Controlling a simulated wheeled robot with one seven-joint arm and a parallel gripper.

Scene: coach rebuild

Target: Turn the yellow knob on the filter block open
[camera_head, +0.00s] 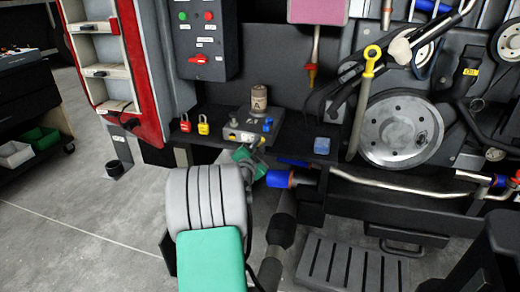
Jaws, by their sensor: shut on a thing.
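The filter block (243,128) is a grey block on the dark shelf, with a brownish cylinder (259,98) standing on top. The yellow knob (263,140) shows only as a small yellow patch at the block's lower front edge. My gripper (256,149) reaches up to it from below and in front, and is shut on it. My own wrist and arm hide most of the fingers and part of the knob. How far the knob is turned cannot be told.
A red padlock (185,123) and a yellow padlock (203,125) stand left of the block. A small blue box (322,145) is to the right. A control panel (204,40) hangs above. A yellow-ringed handle (370,75) and pipes crowd the right side.

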